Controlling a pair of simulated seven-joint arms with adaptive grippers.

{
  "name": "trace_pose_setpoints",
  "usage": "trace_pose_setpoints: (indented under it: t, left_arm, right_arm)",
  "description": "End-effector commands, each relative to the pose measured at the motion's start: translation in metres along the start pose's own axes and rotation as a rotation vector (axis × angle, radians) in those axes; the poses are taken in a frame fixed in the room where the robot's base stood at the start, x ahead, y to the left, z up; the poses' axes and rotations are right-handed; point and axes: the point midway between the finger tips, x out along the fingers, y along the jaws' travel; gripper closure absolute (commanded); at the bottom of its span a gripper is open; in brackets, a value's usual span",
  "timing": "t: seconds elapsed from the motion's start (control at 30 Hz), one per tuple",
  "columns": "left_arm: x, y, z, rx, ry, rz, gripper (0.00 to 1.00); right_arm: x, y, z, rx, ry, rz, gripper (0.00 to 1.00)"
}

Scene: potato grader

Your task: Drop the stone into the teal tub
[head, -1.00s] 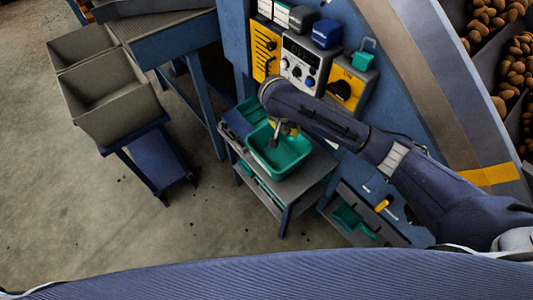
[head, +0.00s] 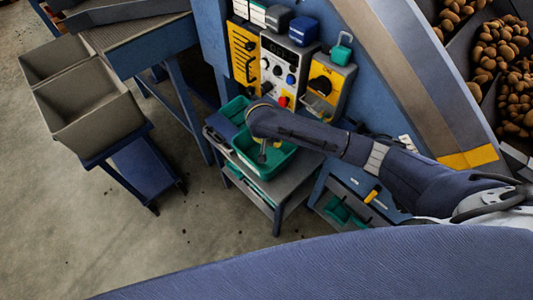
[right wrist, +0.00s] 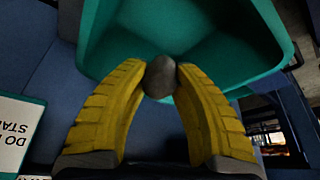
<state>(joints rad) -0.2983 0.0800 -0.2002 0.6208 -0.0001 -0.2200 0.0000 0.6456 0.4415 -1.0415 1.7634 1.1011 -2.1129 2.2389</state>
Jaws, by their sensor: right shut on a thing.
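The stone (right wrist: 160,76) is a grey lump held between the yellow fingertips of my right gripper (right wrist: 161,80) in the right wrist view. The teal tub (right wrist: 235,50) lies just beyond the stone there, and its near rim passes close to the fingertips. In the head view the teal tub (head: 283,163) stands on a small grey-topped cart, and my right gripper (head: 262,157) hangs over it, pointing down. The stone is too small to make out clearly in the head view. My left gripper is not in view.
A control panel (head: 286,70) with knobs and a red button stands behind the tub. Grey bins (head: 90,115) sit on a blue stand at the left. Potatoes (head: 500,45) lie in bays at the upper right. Open floor lies in front of the cart.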

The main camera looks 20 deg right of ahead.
Motion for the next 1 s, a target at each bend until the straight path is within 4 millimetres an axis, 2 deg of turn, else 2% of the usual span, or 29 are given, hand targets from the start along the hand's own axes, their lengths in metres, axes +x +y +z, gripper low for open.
trace_pose_setpoints:
  t: [0.5, 0.53, 0.7, 0.77, 1.0]
  left_arm:
    - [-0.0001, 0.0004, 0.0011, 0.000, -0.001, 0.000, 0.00]
    - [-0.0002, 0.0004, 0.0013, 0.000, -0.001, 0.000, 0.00]
    - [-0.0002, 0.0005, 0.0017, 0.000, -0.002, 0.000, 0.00]
    - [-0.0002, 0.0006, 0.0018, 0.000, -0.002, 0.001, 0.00]
    - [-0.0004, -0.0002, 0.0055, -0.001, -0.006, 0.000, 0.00]
  right_arm:
    - [0.0081, -0.0001, 0.0034, -0.001, 0.000, -0.001, 1.00]
    - [0.0081, -0.0001, 0.0034, -0.001, 0.000, -0.001, 0.69]
    - [0.0080, -0.0001, 0.0034, -0.001, 0.000, -0.001, 0.49]
    - [0.0080, -0.0001, 0.0034, -0.001, 0.000, -0.001, 0.45]
    - [0.0076, -0.0001, 0.0036, -0.001, 0.000, -0.001, 0.45]
